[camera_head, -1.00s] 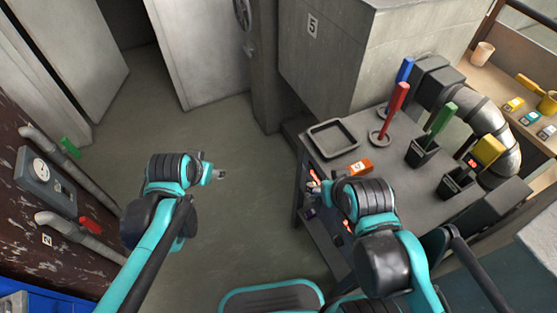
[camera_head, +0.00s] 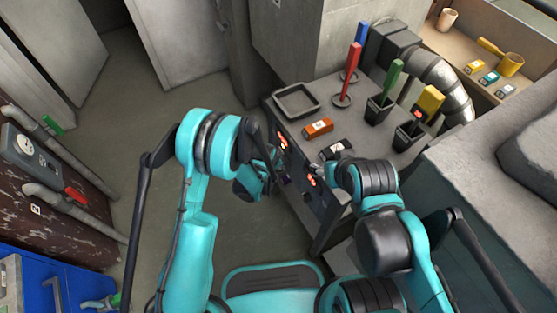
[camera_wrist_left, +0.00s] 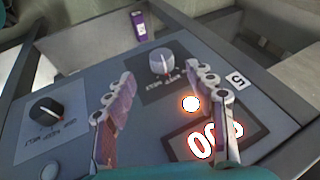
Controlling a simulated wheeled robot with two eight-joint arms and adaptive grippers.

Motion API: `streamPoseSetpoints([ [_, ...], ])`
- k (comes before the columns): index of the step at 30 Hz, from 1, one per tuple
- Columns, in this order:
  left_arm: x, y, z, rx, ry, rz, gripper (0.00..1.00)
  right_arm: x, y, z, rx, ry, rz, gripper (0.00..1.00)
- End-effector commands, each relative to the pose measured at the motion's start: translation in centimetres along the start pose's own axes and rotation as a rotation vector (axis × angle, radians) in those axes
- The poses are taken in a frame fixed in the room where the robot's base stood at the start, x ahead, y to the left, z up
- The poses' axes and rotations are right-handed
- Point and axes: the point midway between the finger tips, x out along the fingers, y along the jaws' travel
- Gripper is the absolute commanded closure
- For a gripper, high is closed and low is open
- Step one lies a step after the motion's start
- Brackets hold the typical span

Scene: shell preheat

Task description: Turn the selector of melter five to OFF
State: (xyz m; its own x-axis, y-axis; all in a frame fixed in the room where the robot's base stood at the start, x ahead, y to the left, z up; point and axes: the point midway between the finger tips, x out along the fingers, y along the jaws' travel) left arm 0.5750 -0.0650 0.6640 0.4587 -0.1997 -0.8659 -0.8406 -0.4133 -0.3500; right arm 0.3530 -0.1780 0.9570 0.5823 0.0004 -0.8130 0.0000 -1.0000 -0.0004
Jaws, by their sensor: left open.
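The melter panel (camera_wrist_left: 80,140) fills the left wrist view. A silver selector knob (camera_wrist_left: 162,62) with a small red mark sits on it, on the same panel as a tag reading 5 (camera_wrist_left: 237,80). The lettering around the knob is upside down and too small to read surely, so I cannot tell its setting. My left gripper (camera_wrist_left: 160,70) is open, with one finger on each side of the knob; contact is unclear. In the head view it is at the bench front, mostly hidden by its arm. My right gripper (camera_head: 335,165) is beside the bench; its jaws are unclear.
A dark knob (camera_wrist_left: 45,112), a glowing lamp (camera_wrist_left: 190,103) and a lit display (camera_wrist_left: 205,145) share the panel. The bench top carries a tray (camera_head: 296,100), an orange block (camera_head: 317,128), a dark block (camera_head: 336,149) and colored handles. Open floor lies to the left.

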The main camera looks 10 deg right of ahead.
Motion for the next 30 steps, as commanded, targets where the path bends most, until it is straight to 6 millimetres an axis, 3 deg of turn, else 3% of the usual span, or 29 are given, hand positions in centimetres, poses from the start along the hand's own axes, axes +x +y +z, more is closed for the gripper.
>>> streamPoseSetpoints([
  [12, 6.5, 0.0, 0.1, -0.002, 0.000, -0.001, 0.45, 2.2, 0.0, 1.6, 0.000, 0.000, 0.000, 0.45],
  [24, 7.2, -0.1, 0.0, -0.003, 0.000, -0.001, 0.45, 2.3, 0.0, 1.6, 0.000, 0.000, 0.000, 0.45],
  [30, 7.2, -0.1, 0.0, -0.003, 0.000, -0.001, 0.94, 2.3, 0.0, 1.6, 0.000, 0.000, 0.000, 0.45],
])
